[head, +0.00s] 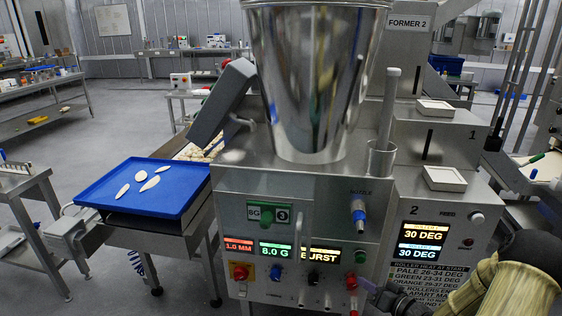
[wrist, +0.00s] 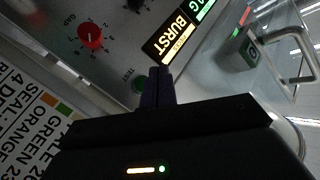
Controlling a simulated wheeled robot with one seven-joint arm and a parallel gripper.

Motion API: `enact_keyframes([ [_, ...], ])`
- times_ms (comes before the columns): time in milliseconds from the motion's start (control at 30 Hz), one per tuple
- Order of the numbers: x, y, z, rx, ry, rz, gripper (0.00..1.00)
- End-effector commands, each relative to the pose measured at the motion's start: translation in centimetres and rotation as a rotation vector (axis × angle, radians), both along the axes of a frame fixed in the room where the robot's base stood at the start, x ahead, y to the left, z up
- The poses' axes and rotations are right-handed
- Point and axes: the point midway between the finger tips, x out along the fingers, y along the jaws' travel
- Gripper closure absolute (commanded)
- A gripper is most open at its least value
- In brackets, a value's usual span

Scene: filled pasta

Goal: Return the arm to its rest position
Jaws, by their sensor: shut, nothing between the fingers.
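My gripper (head: 371,288) is at the lower right in the head view, just in front of the machine's control panel (head: 290,205). In the wrist view its dark purple fingers (wrist: 160,86) are together with nothing between them. Their tips are close to the green TEST button (wrist: 138,83); I cannot tell whether they touch it. My arm enters from the lower right corner and hides the lower right part of the machine.
A steel hopper (head: 315,80) stands on the machine. A blue tray (head: 150,200) with several pale pasta pieces is at the left. The panel has a red knob (wrist: 90,37) and a BURST display (wrist: 172,39). Grey floor is open at the left back.

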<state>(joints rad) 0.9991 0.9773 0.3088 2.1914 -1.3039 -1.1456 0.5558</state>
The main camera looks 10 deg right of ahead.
Motion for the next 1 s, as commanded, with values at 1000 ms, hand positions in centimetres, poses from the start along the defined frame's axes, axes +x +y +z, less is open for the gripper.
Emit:
enact_keyframes([
  [1000,-11.8,12.5,8.7,-0.777,0.849,-0.051,1.00],
])
